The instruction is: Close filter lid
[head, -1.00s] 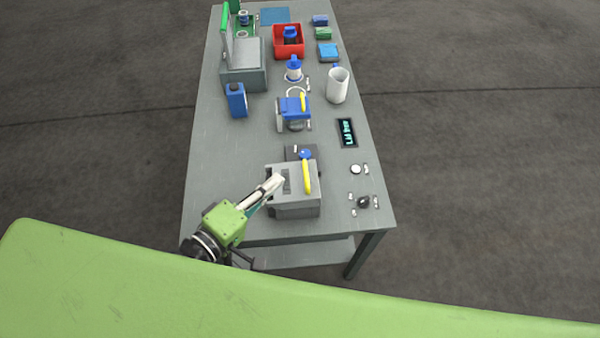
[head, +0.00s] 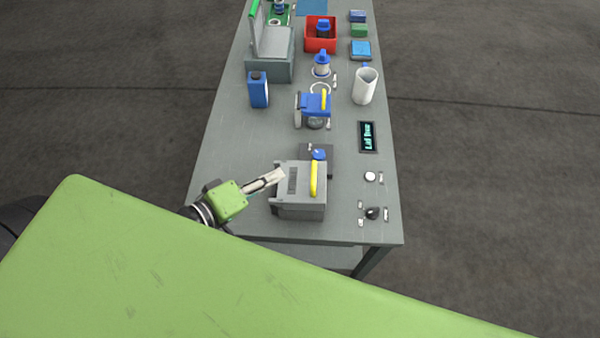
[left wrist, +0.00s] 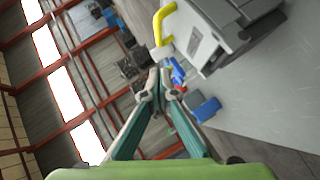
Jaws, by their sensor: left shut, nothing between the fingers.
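A grey box (head: 300,205) with a yellow handle (head: 314,180) on its top stands near the front of the table. Its top looks shut. It also shows in the left wrist view (left wrist: 207,48), with the yellow handle (left wrist: 162,20). My left gripper (head: 280,175) is shut and empty, at the box's upper left edge; contact cannot be told. Its fingertips also show in the left wrist view (left wrist: 164,80), below the handle. Farther back, a grey case (head: 270,68) has a raised panel (head: 257,35) with a green edge. Which part is the filter lid is unclear. My right gripper is not in view.
A blue unit with a yellow bar (head: 314,105) stands mid-table. A blue bottle (head: 258,90), a white pitcher (head: 365,86) and a red bin (head: 320,34) are around it. A dark display (head: 368,137) and knobs line the right side. The table's left strip is clear.

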